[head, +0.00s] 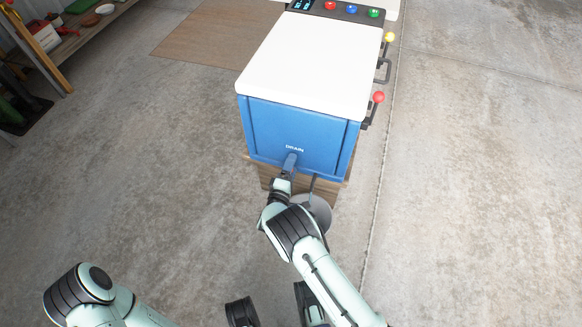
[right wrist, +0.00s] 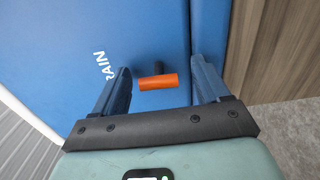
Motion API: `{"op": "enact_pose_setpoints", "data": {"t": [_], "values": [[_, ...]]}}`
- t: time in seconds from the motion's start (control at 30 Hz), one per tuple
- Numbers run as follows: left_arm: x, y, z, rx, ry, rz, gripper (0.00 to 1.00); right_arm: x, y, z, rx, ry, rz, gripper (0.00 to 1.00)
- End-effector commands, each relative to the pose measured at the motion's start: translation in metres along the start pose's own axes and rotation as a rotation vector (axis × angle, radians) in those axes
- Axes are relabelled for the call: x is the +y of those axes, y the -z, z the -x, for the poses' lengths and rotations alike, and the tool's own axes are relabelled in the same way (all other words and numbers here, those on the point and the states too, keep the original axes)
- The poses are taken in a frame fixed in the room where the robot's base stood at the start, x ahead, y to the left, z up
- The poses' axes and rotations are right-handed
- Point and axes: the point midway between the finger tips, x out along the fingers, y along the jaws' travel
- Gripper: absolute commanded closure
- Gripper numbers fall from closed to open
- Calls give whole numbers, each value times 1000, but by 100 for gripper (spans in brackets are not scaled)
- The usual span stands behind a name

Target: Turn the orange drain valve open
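The orange drain valve handle (right wrist: 157,82) shows in the right wrist view as a short orange bar on a dark stem, against the blue panel (right wrist: 150,25) beside the white drain lettering (right wrist: 106,66). My right gripper (right wrist: 161,66) is open, with one finger on each side of the handle and visible gaps to it. In the head view, my right gripper (head: 290,164) is at the lower front of the blue cabinet (head: 290,125), just below the drain label (head: 294,148), and hides the valve. My left arm (head: 115,300) is low at the left; its gripper cannot be made out.
The cabinet has a white top (head: 310,65) and stands on a wooden base (head: 338,190). A grey round object (head: 318,208) is below the valve, partly behind my right arm. Levers with red (head: 378,97) and yellow (head: 390,37) knobs stick out at the right.

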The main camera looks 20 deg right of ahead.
Motion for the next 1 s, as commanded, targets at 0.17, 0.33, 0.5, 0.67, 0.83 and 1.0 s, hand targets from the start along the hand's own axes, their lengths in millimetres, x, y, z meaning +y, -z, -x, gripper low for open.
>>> {"op": "enact_pose_setpoints", "data": {"t": [0.17, 0.33, 0.5, 0.67, 0.83, 1.0], "values": [[0, 0, 0, 1, 0, 0, 57, 1, 0, 0, 0, -1, -2, 25], [5, 5, 5, 22, -10, -7, 57, 1, 1, 14, 2, 0, -1, 25], [18, 20, 18, 82, -35, -26, 57, 2, 1, 49, 4, 1, 1, 25], [31, 34, 32, 141, -61, -44, 57, 3, 1, 86, 5, 0, 2, 25], [41, 44, 43, 186, -81, -56, 57, 2, 0, 116, 3, 0, 1, 25], [45, 48, 48, 204, -90, -61, 57, 1, 0, 131, 1, -1, -1, 25]]}}
